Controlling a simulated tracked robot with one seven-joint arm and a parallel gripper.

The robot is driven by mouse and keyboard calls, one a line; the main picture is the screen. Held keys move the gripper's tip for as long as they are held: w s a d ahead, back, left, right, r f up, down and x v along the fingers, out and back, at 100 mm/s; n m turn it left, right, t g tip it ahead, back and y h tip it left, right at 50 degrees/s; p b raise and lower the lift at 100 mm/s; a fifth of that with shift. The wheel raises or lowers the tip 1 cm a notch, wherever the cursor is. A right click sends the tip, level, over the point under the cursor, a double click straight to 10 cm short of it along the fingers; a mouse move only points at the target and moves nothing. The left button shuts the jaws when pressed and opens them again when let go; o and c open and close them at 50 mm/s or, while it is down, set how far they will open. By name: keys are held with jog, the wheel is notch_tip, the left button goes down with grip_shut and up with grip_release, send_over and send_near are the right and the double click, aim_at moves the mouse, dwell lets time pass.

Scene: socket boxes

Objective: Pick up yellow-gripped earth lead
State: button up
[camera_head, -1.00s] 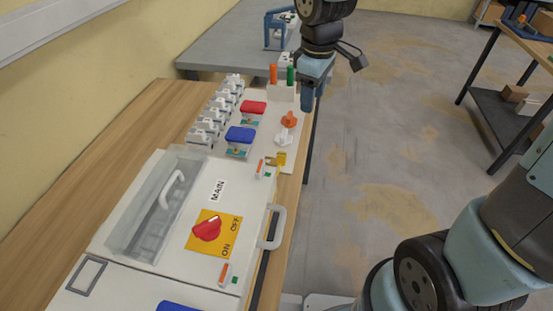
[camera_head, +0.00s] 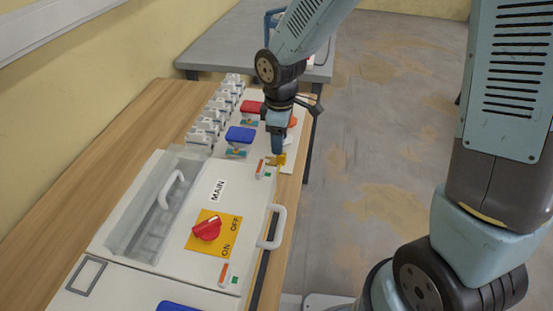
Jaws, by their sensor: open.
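A small yellow piece (camera_head: 281,160) sits at the right edge of the white panel, beside a small orange-and-white part (camera_head: 261,168). It is too small to tell whether it is the grip of the earth lead, and no cable shows on it. My gripper (camera_head: 277,152) points down just above or behind the yellow piece. It is open, though its fingers overlap in this view and the gap between them is hidden. I cannot tell whether it touches the piece.
Open floor (camera_head: 370,150) lies right of the bench.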

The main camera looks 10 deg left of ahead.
aim_at(275, 158)
jog(key=shift+s+f, duration=0.2)
jog(key=shift+f, duration=2.65)
jog(key=shift+c, duration=0.5)
grip_shut()
